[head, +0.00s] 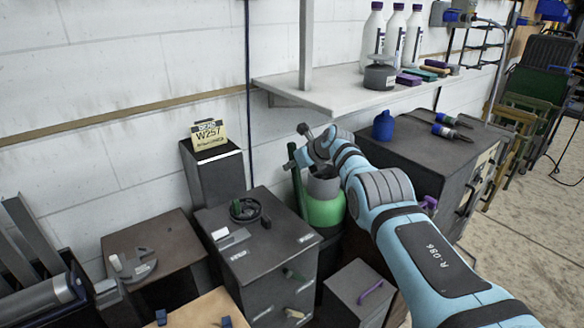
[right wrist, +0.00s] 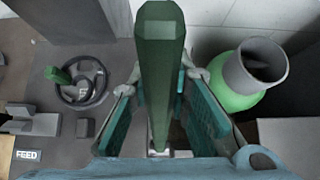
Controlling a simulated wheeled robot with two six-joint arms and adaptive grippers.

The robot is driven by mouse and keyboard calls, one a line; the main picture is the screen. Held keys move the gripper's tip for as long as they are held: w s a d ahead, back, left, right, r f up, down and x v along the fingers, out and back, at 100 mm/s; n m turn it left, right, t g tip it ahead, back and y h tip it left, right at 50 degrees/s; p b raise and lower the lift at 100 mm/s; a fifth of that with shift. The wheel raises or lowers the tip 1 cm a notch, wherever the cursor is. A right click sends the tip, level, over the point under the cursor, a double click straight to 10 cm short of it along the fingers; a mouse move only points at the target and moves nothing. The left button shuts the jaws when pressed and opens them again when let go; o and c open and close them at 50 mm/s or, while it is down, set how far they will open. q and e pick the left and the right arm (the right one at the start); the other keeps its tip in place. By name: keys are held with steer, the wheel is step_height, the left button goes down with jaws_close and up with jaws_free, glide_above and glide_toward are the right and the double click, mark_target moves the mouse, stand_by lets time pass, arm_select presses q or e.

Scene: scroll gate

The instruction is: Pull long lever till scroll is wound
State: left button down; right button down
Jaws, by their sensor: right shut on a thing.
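The long green lever (right wrist: 162,75) stands up between the two fingers of my right gripper (right wrist: 160,105) in the right wrist view, and the fingers are shut on it. In the head view the lever (head: 299,190) shows as a thin green bar left of the green bottle, and my right gripper (head: 303,160) is at its upper part. The lever's lower end is hidden behind the dark cabinet. A card reading W257 (head: 210,136) stands on a tall dark box; I cannot tell whether it is the scroll. My left gripper is not in view.
A dark cabinet (head: 270,262) with a handwheel (head: 246,211) stands left of the lever. The green bottle (head: 324,208) with a grey neck is close to its right. A shelf (head: 320,95) with white bottles is above. A dark box (head: 355,293) stands in front.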

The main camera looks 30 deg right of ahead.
steer(key=c, duration=1.5)
jaws_free()
steer(key=shift+a+f, duration=0.1)
steer(key=shift+s+d+r, duration=0.2)
steer(key=shift+s+r, duration=0.05)
steer(key=s, duration=0.8)
steer(key=s+d, duration=0.1)
steer(key=s, duration=0.3)
steer(key=shift+s+r, duration=0.15)
steer(key=shift+s, duration=0.05)
